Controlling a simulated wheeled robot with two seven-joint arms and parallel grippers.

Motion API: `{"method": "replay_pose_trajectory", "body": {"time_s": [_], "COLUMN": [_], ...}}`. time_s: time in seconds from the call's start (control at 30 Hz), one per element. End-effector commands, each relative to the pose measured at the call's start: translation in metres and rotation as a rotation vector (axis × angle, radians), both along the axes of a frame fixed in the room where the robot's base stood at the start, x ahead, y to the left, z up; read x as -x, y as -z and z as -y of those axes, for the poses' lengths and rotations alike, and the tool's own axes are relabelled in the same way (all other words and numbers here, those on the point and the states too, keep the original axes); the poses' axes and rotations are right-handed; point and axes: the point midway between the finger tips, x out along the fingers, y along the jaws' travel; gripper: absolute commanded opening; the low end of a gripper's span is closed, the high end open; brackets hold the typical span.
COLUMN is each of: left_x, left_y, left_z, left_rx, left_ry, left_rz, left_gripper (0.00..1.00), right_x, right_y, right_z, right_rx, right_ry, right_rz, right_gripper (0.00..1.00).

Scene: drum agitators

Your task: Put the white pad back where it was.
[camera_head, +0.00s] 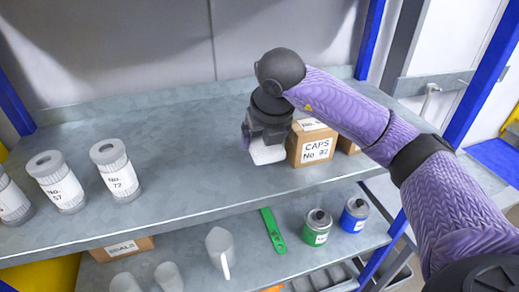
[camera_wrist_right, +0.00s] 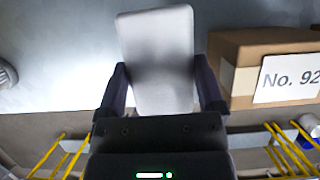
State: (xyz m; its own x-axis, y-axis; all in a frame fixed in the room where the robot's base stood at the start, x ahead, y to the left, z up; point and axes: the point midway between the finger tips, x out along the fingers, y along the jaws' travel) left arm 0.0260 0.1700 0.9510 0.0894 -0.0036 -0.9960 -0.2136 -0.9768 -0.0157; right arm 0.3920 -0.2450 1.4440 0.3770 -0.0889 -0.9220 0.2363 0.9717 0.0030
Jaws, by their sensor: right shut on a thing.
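The white pad (camera_wrist_right: 158,55) is held between the two fingers of my right gripper (camera_wrist_right: 165,90), as the right wrist view shows. In the head view the pad (camera_head: 267,153) shows as a pale block under my right gripper (camera_head: 263,138), over the upper metal shelf (camera_head: 190,165), just left of a brown carton (camera_head: 312,145) labelled CAPS. I cannot tell whether the pad touches the shelf. My left gripper is not in view.
White canisters (camera_head: 115,170) with numbered labels stand at the left of the upper shelf. Another carton is partly hidden behind my right arm. The upper shelf's middle is clear.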

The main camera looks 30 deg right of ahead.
Motion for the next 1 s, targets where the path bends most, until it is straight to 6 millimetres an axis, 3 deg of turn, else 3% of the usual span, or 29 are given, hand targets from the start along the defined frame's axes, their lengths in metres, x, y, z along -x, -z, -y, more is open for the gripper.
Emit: {"method": "replay_pose_trajectory", "body": {"time_s": [0.2, 0.53, 0.57, 0.6, 0.87, 1.0], "left_x": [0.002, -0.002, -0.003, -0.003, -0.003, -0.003], "left_y": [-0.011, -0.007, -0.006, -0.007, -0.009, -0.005], "left_z": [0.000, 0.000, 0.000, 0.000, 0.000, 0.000], "left_rx": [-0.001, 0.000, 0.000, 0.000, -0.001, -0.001], "left_ry": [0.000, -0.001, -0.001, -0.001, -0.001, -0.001], "left_rz": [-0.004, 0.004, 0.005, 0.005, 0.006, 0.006], "left_gripper": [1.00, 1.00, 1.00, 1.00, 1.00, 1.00], "right_x": [0.001, 0.000, 0.000, 0.000, 0.000, 0.004], "right_y": [0.040, 0.046, 0.046, 0.045, 0.043, 0.031], "right_z": [0.000, -0.001, -0.001, -0.001, -0.001, -0.002], "right_rx": [0.000, 0.000, -0.001, -0.001, -0.001, -0.001], "right_ry": [-0.003, -0.004, -0.004, -0.004, -0.004, -0.004], "right_rz": [-0.004, 0.000, -0.001, -0.001, -0.001, 0.003], "right_gripper": [0.32, 0.32, 0.89, 0.97, 1.00, 1.00]}}
